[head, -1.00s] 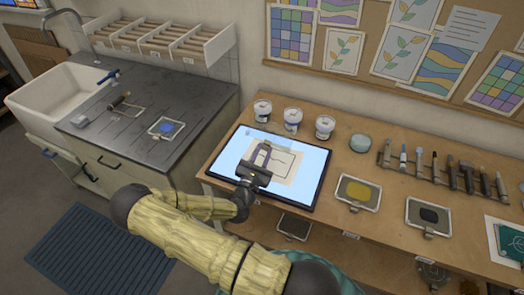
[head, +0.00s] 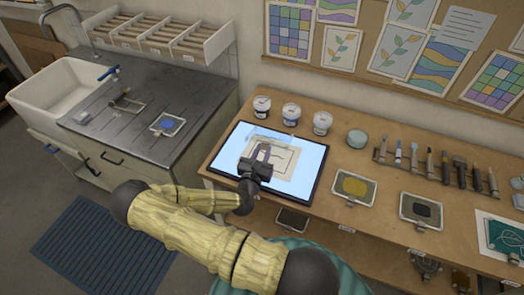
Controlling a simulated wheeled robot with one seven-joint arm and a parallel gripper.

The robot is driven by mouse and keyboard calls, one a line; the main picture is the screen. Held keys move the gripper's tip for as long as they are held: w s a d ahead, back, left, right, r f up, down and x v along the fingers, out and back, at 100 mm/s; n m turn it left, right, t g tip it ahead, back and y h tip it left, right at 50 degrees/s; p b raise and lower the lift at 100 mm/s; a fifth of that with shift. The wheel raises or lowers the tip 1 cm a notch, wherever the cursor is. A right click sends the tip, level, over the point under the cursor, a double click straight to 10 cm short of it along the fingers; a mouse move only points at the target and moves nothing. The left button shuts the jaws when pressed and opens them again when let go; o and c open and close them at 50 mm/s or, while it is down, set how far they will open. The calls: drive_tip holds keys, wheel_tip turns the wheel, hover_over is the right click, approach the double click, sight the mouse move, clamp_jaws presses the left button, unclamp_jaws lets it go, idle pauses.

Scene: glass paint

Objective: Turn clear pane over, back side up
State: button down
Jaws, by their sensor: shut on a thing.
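A lit light panel (head: 305,185) in a dark frame lies on the wooden bench. A beige sheet with dark line drawing (head: 287,163) lies on it. My gripper (head: 262,153) is over the panel, its fingers shut on the clear pane (head: 270,135). The pane shows only as a faint, see-through outline at the fingertips, above the far part of the sheet. Its exact tilt and which side faces up are hard to tell.
Three white jars (head: 291,114) stand behind the panel. A pane in a frame with a yellow patch (head: 354,187) and one with a dark patch (head: 421,211) lie to the right. A rack of tools (head: 445,165) runs along the back. The grey counter (head: 190,97) is at left.

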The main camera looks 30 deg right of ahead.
drive_tip(key=shift+f+b, duration=2.65)
drive_tip(key=shift+f, duration=0.25)
drive_tip(key=c, duration=0.6)
unclamp_jaws()
drive_tip(key=shift+s, duration=0.1)
drive_tip(key=shift+b+v, duration=0.95)
drive_tip(key=shift+v, duration=2.55)
drive_tip(key=shift+r, duration=0.15)
